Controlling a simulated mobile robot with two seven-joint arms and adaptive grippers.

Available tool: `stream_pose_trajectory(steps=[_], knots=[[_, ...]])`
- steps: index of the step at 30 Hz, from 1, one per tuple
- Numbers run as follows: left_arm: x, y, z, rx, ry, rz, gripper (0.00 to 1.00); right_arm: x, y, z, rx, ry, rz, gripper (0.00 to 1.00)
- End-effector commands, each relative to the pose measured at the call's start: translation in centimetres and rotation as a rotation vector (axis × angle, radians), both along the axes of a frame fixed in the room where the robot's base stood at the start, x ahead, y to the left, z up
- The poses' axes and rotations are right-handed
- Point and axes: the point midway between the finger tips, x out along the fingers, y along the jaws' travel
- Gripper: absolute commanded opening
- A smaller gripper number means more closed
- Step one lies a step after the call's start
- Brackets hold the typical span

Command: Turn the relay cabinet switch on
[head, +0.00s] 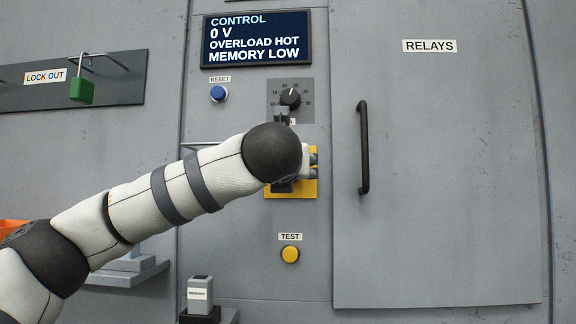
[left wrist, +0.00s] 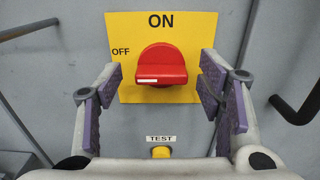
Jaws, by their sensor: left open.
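The switch is a red rotary knob (left wrist: 161,66) on a yellow plate (left wrist: 190,30) in the left wrist view. ON is printed above the knob and OFF to its left. Its grip bar lies level, with a white mark on the left half, on the OFF side. My left gripper (left wrist: 161,72) is open, with one padded finger on each side of the knob; I see no clear contact. In the head view the yellow plate (head: 304,191) shows partly behind my left wrist, which hides the knob. My right gripper is not in view.
The relay cabinet door (head: 440,200) with a dark vertical handle (head: 364,148) is to the right. A yellow TEST button (head: 290,254) is below the plate. A dial (head: 290,98), a blue RESET button (head: 218,94) and a display (head: 257,39) reading 0 V are above.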

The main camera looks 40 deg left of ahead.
Motion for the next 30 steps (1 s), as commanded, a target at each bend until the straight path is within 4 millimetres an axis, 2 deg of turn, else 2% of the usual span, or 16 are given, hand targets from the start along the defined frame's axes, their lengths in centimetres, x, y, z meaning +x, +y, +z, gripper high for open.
stream_pose_trajectory(steps=[6,8,12,13,23,30], knots=[[0.1,0.0,0.0,0.001,0.001,0.000,0.62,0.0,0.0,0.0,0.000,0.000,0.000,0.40],[0.1,0.0,0.0,0.001,0.001,-0.001,0.50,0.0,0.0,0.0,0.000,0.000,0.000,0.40],[0.1,0.0,0.0,0.001,0.001,-0.001,0.19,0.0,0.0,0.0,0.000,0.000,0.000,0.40],[0.1,0.0,0.0,0.001,0.001,-0.001,0.13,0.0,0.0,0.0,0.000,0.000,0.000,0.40],[0.0,0.0,0.1,0.030,0.017,-0.001,0.14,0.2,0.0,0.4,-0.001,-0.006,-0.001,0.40],[0.0,-0.1,0.5,0.154,0.091,-0.002,0.14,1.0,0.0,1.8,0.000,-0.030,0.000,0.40]])
